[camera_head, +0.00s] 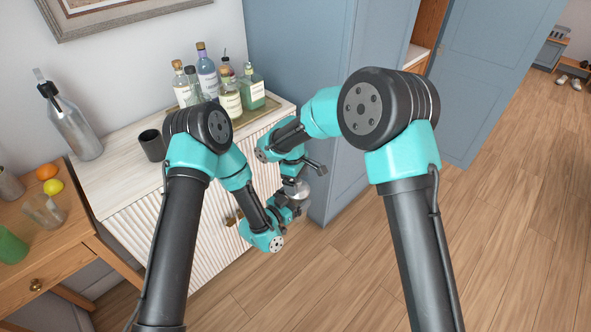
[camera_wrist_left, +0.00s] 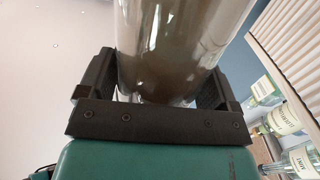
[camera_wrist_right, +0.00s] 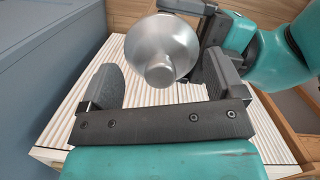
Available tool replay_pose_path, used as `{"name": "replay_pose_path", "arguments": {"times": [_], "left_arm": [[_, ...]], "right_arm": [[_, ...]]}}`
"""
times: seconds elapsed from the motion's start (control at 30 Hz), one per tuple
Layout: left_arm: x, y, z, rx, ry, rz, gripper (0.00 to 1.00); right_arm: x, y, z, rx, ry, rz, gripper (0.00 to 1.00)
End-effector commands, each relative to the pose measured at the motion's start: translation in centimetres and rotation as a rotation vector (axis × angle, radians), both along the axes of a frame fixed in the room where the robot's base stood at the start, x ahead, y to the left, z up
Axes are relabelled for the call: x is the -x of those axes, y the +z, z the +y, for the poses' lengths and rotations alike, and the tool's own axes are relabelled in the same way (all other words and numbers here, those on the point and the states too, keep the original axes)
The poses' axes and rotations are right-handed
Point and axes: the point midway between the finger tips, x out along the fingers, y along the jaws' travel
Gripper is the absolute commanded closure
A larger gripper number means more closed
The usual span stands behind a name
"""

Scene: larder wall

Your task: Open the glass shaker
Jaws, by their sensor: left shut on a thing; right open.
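The glass shaker's clear body (camera_wrist_left: 180,45) fills the space between my left gripper's fingers (camera_wrist_left: 165,90) in the left wrist view, and that gripper is shut on it. In the right wrist view its silvery domed metal top (camera_wrist_right: 160,48) with a small round knob points toward my right gripper (camera_wrist_right: 163,85). The right gripper is open, its fingers on either side of the knob end, with a clear gap on the left. In the head view the metal top (camera_head: 298,188) shows small between my left gripper (camera_head: 290,208) and right gripper (camera_head: 308,170); the glass is mostly hidden.
Several bottles (camera_head: 230,100) stand on a tray on the white ribbed sideboard (camera_head: 115,180), with a dark cup (camera_head: 152,145) and a siphon bottle (camera_head: 75,130). A wooden table (camera_head: 60,240) at left holds fruit and cups. A blue cabinet (camera_head: 290,50) stands close behind the grippers.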

Motion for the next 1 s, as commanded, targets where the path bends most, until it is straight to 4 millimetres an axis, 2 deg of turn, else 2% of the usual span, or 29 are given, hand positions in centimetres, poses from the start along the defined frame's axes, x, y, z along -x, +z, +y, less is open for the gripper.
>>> {"name": "replay_pose_path", "arguments": {"times": [0.2,0.53,0.87,1.0], "left_arm": [[0.0,0.1,0.0,0.001,0.0,-0.003,0.89],[0.0,0.1,0.0,0.001,0.0,-0.003,0.89],[0.0,0.1,0.0,0.001,0.0,-0.003,0.89],[0.0,0.1,0.0,0.001,0.0,-0.003,0.89]], "right_arm": [[0.1,-2.0,-0.2,0.0,0.0,0.0,0.12],[0.1,-2.3,-0.3,-0.001,0.0,-0.002,0.12],[0.1,-2.2,-0.3,-0.001,0.0,-0.001,0.43],[0.1,-2.2,-0.3,-0.001,0.0,-0.001,0.45]]}}
